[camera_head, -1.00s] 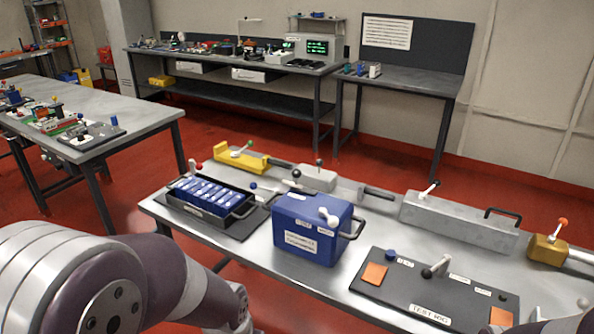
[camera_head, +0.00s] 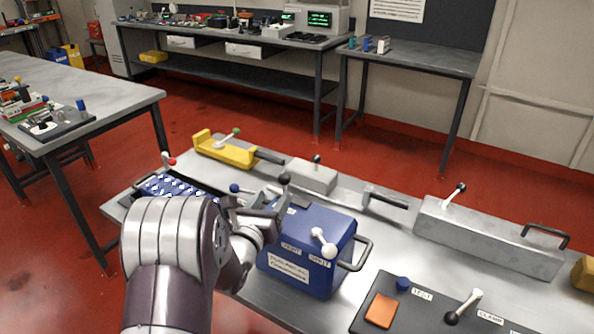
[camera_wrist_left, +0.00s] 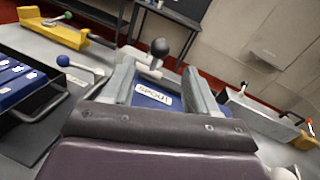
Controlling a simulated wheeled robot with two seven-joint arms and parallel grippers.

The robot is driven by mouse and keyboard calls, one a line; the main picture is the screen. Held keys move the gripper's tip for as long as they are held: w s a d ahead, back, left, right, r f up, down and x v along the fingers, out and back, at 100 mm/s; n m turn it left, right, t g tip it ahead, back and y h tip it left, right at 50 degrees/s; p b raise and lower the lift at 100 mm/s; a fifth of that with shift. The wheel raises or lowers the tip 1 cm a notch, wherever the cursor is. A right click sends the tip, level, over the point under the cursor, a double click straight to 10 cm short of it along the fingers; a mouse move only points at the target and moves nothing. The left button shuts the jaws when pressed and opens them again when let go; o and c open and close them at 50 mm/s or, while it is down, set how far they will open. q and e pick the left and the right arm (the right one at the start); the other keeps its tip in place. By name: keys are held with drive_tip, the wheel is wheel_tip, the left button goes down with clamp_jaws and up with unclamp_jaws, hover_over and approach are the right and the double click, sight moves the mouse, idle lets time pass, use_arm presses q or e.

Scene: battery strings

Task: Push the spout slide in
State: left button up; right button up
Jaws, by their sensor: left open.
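The blue box (camera_head: 325,225) stands on the near bench, with a white-knobbed lever (camera_head: 325,243) and labels on its front. In the left wrist view, a label reading "SPOUT" (camera_wrist_left: 154,97) lies on the box's blue top. Beyond it stands a black ball knob (camera_wrist_left: 160,47) on a light stem, which also shows in the head view (camera_head: 284,178). My left gripper (camera_head: 268,203) is at the box's left top edge; in the left wrist view (camera_wrist_left: 160,82) its fingers are open, either side of the label and knob stem. I cannot tell whether they touch anything. My right gripper is out of view.
A tray of blue cells (camera_head: 165,187) is left of the box, partly behind my arm. A blue-knobbed lever (camera_head: 233,188) is close to my gripper. Behind are a yellow fixture (camera_head: 225,150) and grey block (camera_head: 313,176); a dark test panel (camera_head: 430,318) lies front right.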

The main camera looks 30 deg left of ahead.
sight(283, 181)
use_arm(q)
drive_tip(key=w, duration=0.3)
drive_tip(key=w+a+p, duration=0.1)
drive_tip(key=w, duration=0.6)
drive_tip(key=shift+w+a, duration=0.2)
drive_tip(key=shift+w, duration=0.1)
clamp_jaws()
